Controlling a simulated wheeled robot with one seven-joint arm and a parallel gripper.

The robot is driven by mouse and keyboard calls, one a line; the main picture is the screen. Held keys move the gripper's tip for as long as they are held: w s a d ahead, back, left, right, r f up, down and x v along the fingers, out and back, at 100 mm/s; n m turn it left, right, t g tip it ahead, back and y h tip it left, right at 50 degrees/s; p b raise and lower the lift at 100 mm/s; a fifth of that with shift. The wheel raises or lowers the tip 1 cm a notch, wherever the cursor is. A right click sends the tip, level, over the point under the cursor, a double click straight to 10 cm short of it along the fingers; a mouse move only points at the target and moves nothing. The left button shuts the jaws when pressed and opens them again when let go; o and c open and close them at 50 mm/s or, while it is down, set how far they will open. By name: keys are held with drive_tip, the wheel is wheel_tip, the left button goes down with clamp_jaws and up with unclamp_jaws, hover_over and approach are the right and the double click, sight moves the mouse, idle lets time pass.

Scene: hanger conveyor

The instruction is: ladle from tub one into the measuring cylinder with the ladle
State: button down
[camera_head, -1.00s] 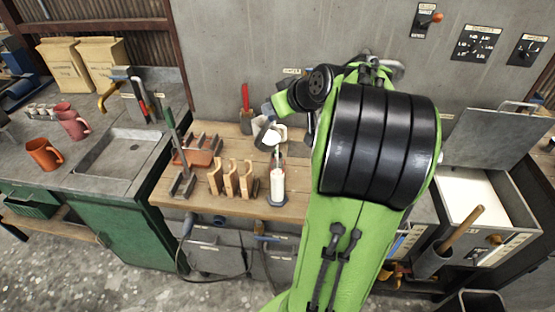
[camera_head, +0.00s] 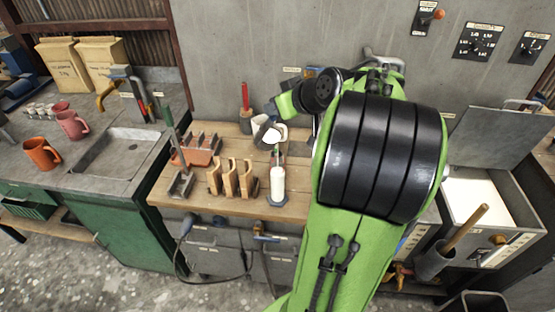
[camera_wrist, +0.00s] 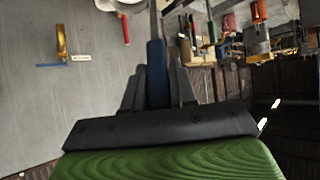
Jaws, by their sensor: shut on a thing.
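The measuring cylinder (camera_head: 277,186) stands upright on a blue base at the front of the wooden bench, with white contents. A dark-rimmed ladle bowl (camera_head: 266,134) shows white above and behind it, tilted. In the wrist view my gripper (camera_wrist: 157,92) is shut on the ladle's blue handle (camera_wrist: 155,62). The ladle's shaft runs up out of the picture. In the head view my arm hides the gripper's fingers. An open tub of white liquid (camera_head: 447,211) stands at the right; I cannot read which tub it is.
Wooden holders (camera_head: 231,178) and an orange tray (camera_head: 198,150) lie left of the cylinder. A grey sink counter (camera_head: 90,165) with mugs (camera_head: 41,153) is farther left. A grey holder (camera_head: 433,262) with a wooden handle stands before the tub. The wall is close behind the bench.

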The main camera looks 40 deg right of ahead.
drive_tip(key=shift+s+a+f+t+b, duration=0.1)
drive_tip(key=shift+s+f+t+b, duration=0.3)
drive_tip(key=shift+b, duration=0.6)
drive_tip(key=shift+s+f+t+b, duration=0.15)
drive_tip(key=shift+s+b, duration=0.3)
drive_tip(key=shift+b, duration=0.55)
drive_tip(key=shift+s+a+f+t+b, duration=0.15)
drive_tip(key=shift+s+t+b, duration=0.25)
drive_tip(key=shift+b, duration=0.6)
idle(1.4)
drive_tip(key=shift+s+f+t+b, duration=0.65)
drive_tip(key=shift+s+f+b, duration=0.4)
drive_tip(key=shift+b, duration=1.75)
idle(0.8)
